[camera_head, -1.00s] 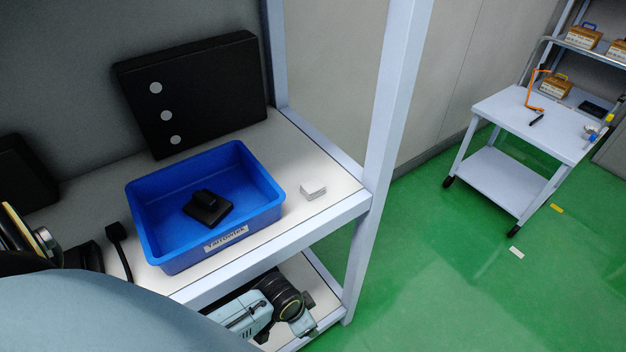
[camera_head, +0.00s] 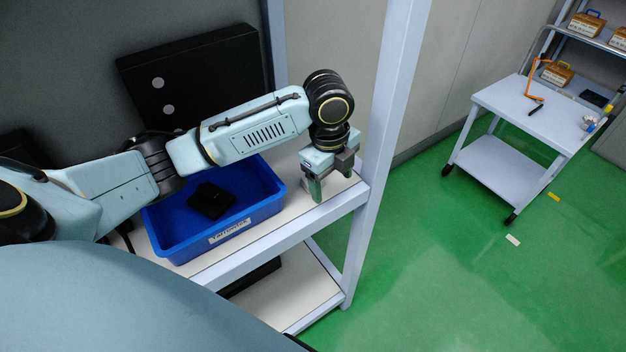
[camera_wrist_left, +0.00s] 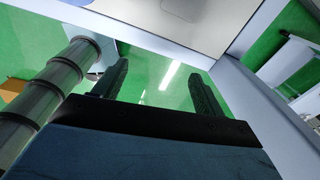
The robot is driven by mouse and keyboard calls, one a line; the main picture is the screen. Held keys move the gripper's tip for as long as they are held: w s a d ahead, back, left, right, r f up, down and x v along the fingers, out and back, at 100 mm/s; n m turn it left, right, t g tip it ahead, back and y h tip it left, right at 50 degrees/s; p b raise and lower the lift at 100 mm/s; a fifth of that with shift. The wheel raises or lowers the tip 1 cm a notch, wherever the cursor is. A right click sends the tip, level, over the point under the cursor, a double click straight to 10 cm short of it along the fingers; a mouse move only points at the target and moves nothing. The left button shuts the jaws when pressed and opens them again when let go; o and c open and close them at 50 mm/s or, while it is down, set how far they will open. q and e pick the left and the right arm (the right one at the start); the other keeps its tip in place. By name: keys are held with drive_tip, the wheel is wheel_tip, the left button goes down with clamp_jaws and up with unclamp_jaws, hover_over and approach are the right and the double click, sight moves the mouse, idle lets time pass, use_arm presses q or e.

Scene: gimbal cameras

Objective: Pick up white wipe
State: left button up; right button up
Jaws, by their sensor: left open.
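The white wipe appears as a small pale square (camera_wrist_left: 183,8) at the top edge of the left wrist view, on the white shelf board (camera_wrist_left: 130,14). In the head view it is hidden by my left gripper (camera_head: 331,183), which hangs pointing down over the right end of the shelf, near the front post. In the left wrist view the two fingers (camera_wrist_left: 160,85) are apart with nothing between them. The wipe lies beyond the fingertips, not touching them. My right gripper is out of view.
A blue bin (camera_head: 225,226) holding a black item (camera_head: 211,201) stands left of the gripper, under my left arm. A black panel (camera_head: 205,75) leans behind. The shelf post (camera_head: 388,110) rises close to the right. A white cart (camera_head: 535,115) stands far off on the green floor.

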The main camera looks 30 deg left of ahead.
use_arm(q)
drive_tip(key=w+a+r+m, duration=0.2)
drive_tip(key=w+a+r, duration=0.2)
drive_tip(key=a+r, duration=0.3)
drive_tip(key=shift+g+y, duration=0.3)
drive_tip(key=shift+y, duration=0.1)
drive_tip(key=f, duration=1.3)
drive_tip(key=shift+s+d+b, duration=0.1)
drive_tip(key=shift+s+b, duration=0.15)
drive_tip(key=shift+b, duration=0.05)
drive_tip(key=c, duration=1.1)
drive_tip(key=shift+o, duration=0.2)
wheel_tip(320, 180, up, 10)
drive_tip(key=shift+p, duration=0.3)
